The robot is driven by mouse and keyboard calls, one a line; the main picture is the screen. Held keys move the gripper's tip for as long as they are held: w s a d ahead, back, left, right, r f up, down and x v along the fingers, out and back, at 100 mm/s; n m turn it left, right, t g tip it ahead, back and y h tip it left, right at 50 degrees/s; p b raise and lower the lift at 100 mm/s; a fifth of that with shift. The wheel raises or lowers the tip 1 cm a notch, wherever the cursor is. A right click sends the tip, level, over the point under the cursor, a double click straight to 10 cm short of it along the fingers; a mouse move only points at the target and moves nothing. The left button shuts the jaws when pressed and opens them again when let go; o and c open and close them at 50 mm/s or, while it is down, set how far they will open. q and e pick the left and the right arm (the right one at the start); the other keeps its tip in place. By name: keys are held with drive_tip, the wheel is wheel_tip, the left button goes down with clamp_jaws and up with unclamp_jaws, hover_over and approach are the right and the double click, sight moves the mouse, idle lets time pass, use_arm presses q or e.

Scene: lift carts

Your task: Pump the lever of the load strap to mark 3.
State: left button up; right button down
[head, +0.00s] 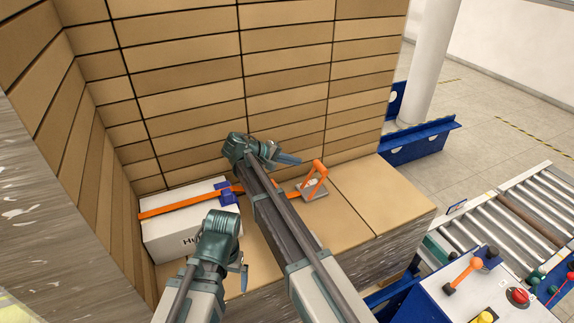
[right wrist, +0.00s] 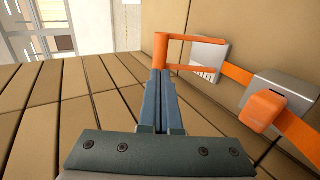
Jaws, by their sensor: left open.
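The load strap's orange lever (head: 316,172) is a U-shaped handle raised at a tilt from its grey plate (head: 313,189) on the cartons. In the right wrist view the lever's crossbar (right wrist: 161,48) is at the fingertips; whether they touch cannot be told. The plate (right wrist: 209,54) there bears small dark marks, too small to read. My right gripper (head: 289,159) is left of the lever, its two blue fingers (right wrist: 160,74) together with nothing seen between them. My left gripper (head: 244,277) is open near the white box, away from the lever.
The orange strap (head: 165,208) crosses a white box (head: 180,236) with a blue clip (head: 228,193). A grey housing with an orange knob (right wrist: 264,109) sits on the strap. Stacked cartons (head: 285,70) wall the back and left. A roller conveyor (head: 505,225) and control panel (head: 485,298) stand at right.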

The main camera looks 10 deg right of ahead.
sight(318, 166)
use_arm(q)
wheel_tip(318, 166, down, 4)
drive_tip(key=b, duration=0.3)
drive_tip(key=shift+f, duration=0.15)
use_arm(e)
drive_tip(key=x, duration=0.8)
drive_tip(key=shift+d+f, duration=0.1)
drive_tip(key=shift+d, duration=0.1)
